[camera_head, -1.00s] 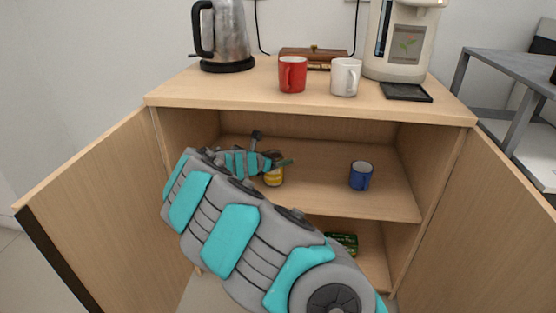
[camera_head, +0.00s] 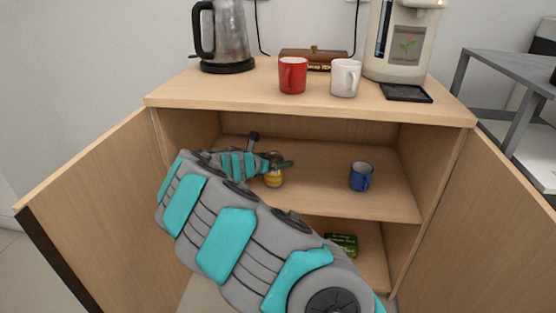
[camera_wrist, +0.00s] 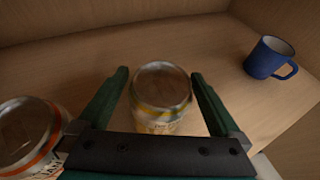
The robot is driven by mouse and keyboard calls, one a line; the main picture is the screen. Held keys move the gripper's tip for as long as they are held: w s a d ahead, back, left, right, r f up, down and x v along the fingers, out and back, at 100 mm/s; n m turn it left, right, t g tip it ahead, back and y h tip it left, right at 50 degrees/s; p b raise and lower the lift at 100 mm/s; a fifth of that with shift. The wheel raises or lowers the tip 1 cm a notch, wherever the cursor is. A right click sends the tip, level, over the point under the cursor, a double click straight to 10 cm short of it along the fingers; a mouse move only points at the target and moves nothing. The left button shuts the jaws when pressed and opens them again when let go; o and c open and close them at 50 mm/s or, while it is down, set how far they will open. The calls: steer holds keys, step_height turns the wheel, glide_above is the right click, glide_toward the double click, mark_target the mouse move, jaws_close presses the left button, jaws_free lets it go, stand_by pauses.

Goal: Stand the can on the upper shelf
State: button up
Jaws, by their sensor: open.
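A can with a yellow label (camera_head: 274,180) stands on the upper shelf (camera_head: 325,190) inside the cabinet, partly hidden by my gripper in the head view. In the wrist view the can (camera_wrist: 160,92) has its silver top showing and looks upright. My gripper (camera_wrist: 160,74) is open, with one dark green finger on each side of the can and small gaps visible. In the head view my gripper (camera_head: 280,163) is small, over the left part of the shelf.
A second can with an orange band (camera_wrist: 25,135) is close left of my gripper. A blue mug (camera_head: 361,177) stands right on the upper shelf; a green package (camera_head: 342,243) lies below. Both cabinet doors are open. Red (camera_head: 292,75) and white (camera_head: 345,77) mugs stand on top.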

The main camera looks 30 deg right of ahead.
steer(key=v, duration=1)
steer(key=shift+s+a+r, duration=0.15)
steer(key=shift+s+a, duration=0.1)
